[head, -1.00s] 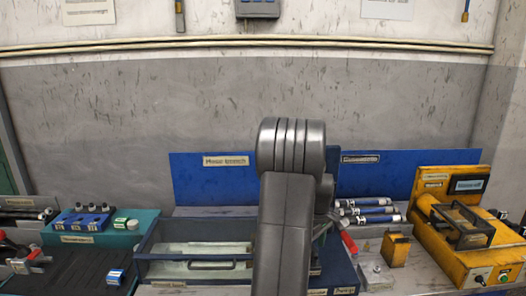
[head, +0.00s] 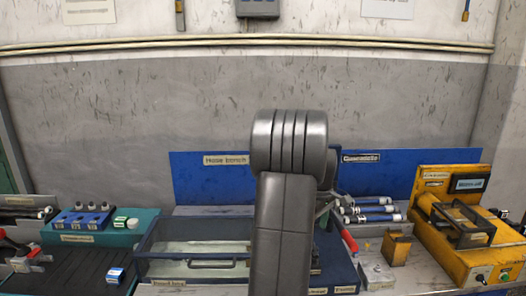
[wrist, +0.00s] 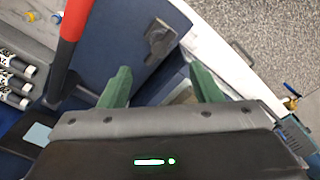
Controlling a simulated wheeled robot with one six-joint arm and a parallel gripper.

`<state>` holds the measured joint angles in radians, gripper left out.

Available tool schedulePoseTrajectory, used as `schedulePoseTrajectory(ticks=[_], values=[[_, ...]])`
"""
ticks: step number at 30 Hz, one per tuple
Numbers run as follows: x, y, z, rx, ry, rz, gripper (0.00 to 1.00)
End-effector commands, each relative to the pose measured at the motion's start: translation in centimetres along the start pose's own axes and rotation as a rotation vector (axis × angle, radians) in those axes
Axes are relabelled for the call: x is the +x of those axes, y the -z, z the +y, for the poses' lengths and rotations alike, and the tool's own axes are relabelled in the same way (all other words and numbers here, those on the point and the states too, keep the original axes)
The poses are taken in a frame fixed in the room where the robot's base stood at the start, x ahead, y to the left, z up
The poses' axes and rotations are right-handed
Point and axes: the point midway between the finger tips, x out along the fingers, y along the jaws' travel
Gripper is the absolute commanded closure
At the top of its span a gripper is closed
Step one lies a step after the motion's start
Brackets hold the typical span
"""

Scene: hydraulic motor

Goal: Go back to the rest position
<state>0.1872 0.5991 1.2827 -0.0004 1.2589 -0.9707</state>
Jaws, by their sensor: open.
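In the wrist view my gripper (wrist: 162,82) has its two green fingers spread wide apart, with nothing between them. It hangs over a dark blue surface (wrist: 120,40), which carries a small dark metal fitting (wrist: 158,40) just beyond the fingertips. In the head view my arm stands in front of the bench's middle and hides the gripper itself.
The hose bench's blue back panel (head: 213,182) stands behind my arm. A clear-lidded box (head: 195,268) is to the left, beside a teal station (head: 143,230). Blue-and-white cylinders (head: 372,209) and a yellow machine (head: 462,262) are to the right.

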Motion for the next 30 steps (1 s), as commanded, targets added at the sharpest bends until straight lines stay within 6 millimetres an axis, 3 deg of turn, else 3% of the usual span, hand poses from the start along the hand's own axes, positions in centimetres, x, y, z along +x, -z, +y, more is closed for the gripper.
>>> schedulePoseTrajectory(ticks=[9,30], values=[[-6.5,0.0,0.0,-0.002,-0.003,0.002,0.42],[7.9,-0.1,-0.1,0.002,0.005,-0.003,0.42]])
